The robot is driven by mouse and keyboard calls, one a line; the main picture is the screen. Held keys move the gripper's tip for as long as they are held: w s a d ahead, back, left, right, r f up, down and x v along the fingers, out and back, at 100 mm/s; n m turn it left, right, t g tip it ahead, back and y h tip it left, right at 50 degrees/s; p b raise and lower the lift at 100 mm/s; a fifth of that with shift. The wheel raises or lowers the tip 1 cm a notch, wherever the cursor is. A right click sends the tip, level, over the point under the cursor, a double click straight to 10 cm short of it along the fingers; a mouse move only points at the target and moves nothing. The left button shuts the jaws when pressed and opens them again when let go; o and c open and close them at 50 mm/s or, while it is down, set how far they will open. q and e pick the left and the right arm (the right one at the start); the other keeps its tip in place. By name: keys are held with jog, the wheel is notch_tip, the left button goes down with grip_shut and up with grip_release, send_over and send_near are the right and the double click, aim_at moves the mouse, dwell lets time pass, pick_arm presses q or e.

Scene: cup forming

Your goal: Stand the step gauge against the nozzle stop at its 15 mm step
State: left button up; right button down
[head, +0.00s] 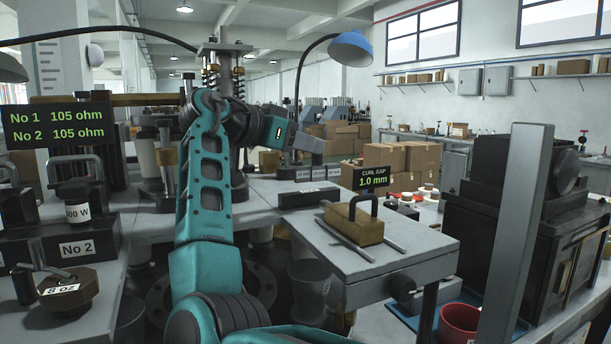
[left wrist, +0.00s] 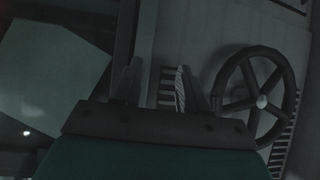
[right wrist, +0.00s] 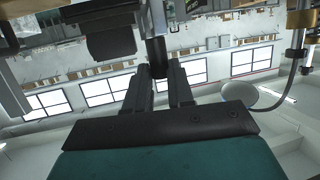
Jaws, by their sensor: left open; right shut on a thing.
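My right gripper (head: 314,144) is at the end of the teal arm in the head view, raised above the bench at the back. In the right wrist view its fingers (right wrist: 158,85) are shut on a dark, round-sided piece (right wrist: 156,48). I cannot pick out the nozzle stop with certainty. My left gripper is outside the head view. In the left wrist view it is open (left wrist: 160,85), with a dark handwheel (left wrist: 262,100) to its right.
A brass block (head: 354,224) with a black handle sits on a grey plate (head: 420,247) with two rods. A long black block (head: 309,197) lies behind it. A dark machine (head: 500,240) and a grey upright (head: 517,220) stand at the right, near a red cup (head: 459,323).

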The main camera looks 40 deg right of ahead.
aim_at(308, 171)
jog(key=shift+f, duration=2.6)
jog(key=shift+f, duration=0.15)
jog(key=c, duration=1)
grip_release()
jog(key=shift+r, duration=0.25)
jog(key=v, duration=0.7)
jog(key=shift+a+b, duration=0.25)
jog(key=shift+b, duration=0.1)
